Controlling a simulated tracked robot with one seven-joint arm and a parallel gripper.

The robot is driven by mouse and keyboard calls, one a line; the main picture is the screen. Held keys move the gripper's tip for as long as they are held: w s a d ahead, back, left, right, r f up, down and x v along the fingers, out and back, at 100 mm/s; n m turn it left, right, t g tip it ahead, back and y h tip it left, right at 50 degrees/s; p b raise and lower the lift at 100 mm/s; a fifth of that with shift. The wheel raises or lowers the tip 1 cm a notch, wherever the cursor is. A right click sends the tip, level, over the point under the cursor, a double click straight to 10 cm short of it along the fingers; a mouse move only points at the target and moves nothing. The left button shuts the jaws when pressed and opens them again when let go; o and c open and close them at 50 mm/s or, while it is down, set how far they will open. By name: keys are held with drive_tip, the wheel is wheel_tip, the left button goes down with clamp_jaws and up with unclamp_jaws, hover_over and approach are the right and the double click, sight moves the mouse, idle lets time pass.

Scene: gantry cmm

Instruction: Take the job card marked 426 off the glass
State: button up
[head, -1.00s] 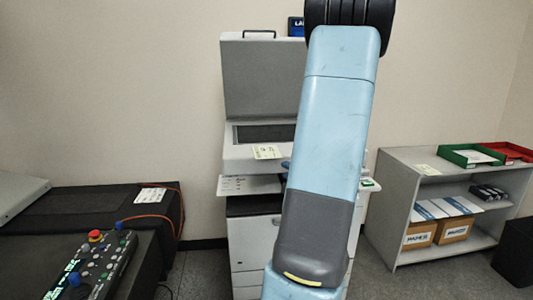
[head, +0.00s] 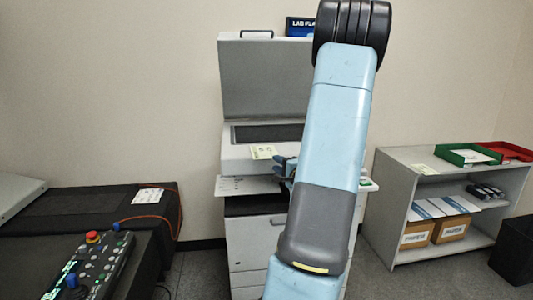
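A copier (head: 232,165) stands against the wall with its grey lid (head: 262,80) raised. The dark glass (head: 262,133) is exposed; my arm hides its right end. A small pale yellow-green card (head: 263,152) with dark marks lies at the front edge of the copier's top, in front of the glass. I cannot read a number on it. My gripper (head: 281,164) shows only in part, as a dark blue shape just right of and below the card, beside my arm. I cannot see whether its fingers are open, and nothing shows in it.
A grey shelf (head: 393,200) at the right bears green (head: 452,155) and red (head: 505,147) trays and another pale card (head: 422,168). A dark bench (head: 60,208) with a control panel (head: 98,262) and an orange cable (head: 150,218) is at the left. Floor between is clear.

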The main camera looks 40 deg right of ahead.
sight(267, 156)
drive_tip(key=shift+w+d, duration=0.2)
drive_tip(key=shift+w, duration=0.65)
drive_tip(key=shift+w+d, duration=0.25)
drive_tip(key=shift+w, duration=0.55)
drive_tip(key=shift+w+d, duration=0.2)
drive_tip(key=shift+w, duration=0.65)
clamp_jaws()
